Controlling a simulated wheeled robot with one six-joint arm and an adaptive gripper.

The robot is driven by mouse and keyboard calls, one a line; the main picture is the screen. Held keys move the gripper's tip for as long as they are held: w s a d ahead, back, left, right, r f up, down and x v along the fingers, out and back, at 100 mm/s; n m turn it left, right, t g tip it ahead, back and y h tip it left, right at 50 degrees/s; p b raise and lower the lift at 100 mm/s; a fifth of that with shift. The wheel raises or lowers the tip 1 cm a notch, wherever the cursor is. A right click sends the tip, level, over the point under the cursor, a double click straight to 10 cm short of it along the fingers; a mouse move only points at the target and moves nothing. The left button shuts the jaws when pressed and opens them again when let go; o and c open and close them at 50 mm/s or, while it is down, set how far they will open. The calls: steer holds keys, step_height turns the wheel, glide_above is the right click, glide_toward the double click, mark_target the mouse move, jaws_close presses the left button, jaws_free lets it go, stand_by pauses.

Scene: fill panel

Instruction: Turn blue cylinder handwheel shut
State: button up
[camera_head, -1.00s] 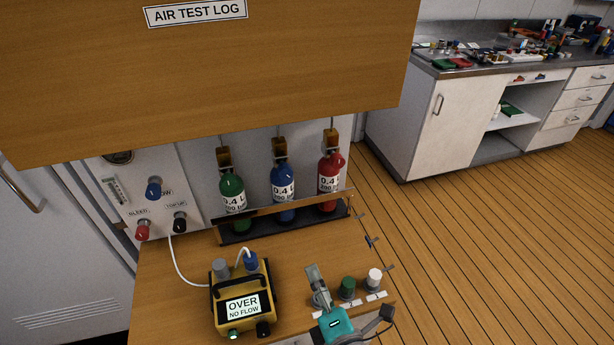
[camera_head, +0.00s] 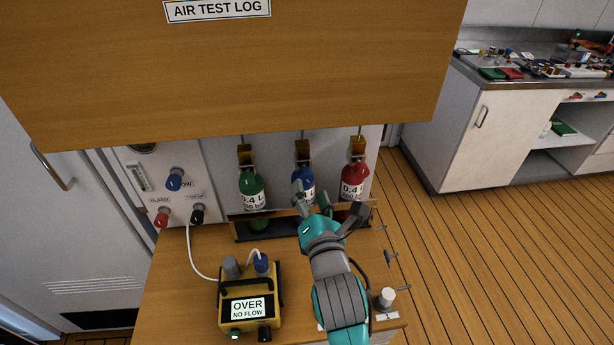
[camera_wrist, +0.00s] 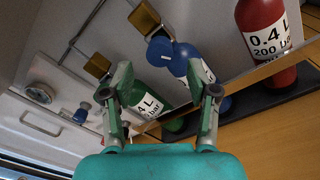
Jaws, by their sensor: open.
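The blue cylinder (camera_head: 306,178) stands between the green cylinder (camera_head: 252,188) and the red cylinder (camera_head: 355,178) in the rack. My gripper (camera_head: 312,198) is in front of it and hides part of its body. In the wrist view the blue cylinder (camera_wrist: 186,66) lies beyond my open fingers (camera_wrist: 169,84). Nothing is between the fingers, and I see no contact. The brass block (camera_head: 303,152) above the blue cylinder is visible in the head view.
The wooden AIR TEST LOG board (camera_head: 230,70) overhangs the cylinders. The rack's front rail (camera_head: 275,212) crosses before them. A yellow meter (camera_head: 250,302) reading OVER, NO FLOW stands on the bench, with a white hose to the panel. A white-topped knob (camera_head: 387,297) stands at right.

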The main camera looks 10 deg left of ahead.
mark_target(306, 179)
steer(key=x, duration=0.5)
steer(key=shift+w+a, duration=0.15)
steer(key=shift+w, duration=0.15)
